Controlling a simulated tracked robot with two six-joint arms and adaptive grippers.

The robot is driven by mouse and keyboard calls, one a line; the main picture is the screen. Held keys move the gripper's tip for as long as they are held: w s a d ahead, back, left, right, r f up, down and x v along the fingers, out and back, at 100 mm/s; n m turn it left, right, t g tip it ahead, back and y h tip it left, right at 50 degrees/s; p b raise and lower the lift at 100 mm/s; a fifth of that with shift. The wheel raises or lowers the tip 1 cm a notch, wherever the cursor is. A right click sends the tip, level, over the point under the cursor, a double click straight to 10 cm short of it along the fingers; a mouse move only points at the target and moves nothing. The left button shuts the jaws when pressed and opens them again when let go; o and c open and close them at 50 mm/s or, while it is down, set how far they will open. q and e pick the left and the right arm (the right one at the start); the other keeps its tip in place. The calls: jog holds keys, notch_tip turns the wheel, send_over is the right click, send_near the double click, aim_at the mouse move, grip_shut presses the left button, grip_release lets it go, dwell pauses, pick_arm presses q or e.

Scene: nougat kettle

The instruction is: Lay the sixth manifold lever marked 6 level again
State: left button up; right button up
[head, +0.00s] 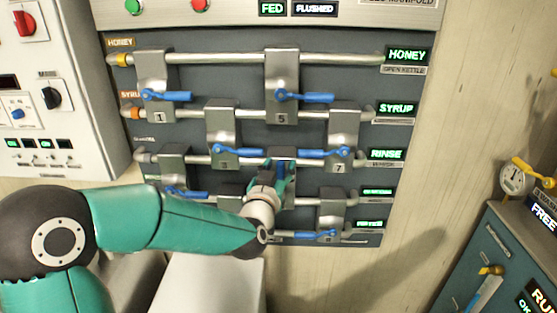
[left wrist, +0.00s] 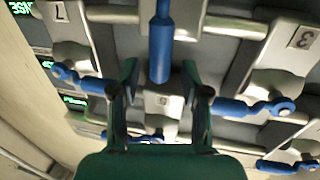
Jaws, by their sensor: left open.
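The handle of lever 6 (left wrist: 160,45) is a blue bar that runs vertically in the left wrist view, so it is not level. In the head view this lever is largely covered by my left gripper (head: 281,171), and its number is hidden. In the left wrist view my left gripper (left wrist: 160,68) is open, with one finger on each side of the blue handle. Gaps show between the handle and both fingers. My right gripper is not in view.
Lever 7 (head: 325,153) and lever 3 (head: 247,153) lie roughly level on either side, their handles close to my fingers. Lever 5 (head: 305,97) is above. Several silver pipes cross the dark panel. A teal cabinet (head: 492,262) stands at lower right.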

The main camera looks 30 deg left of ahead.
pick_arm(q)
jog(key=shift+w+a, duration=0.25)
jog(key=shift+w, duration=0.45)
grip_shut()
jog(key=shift+a, duration=0.1)
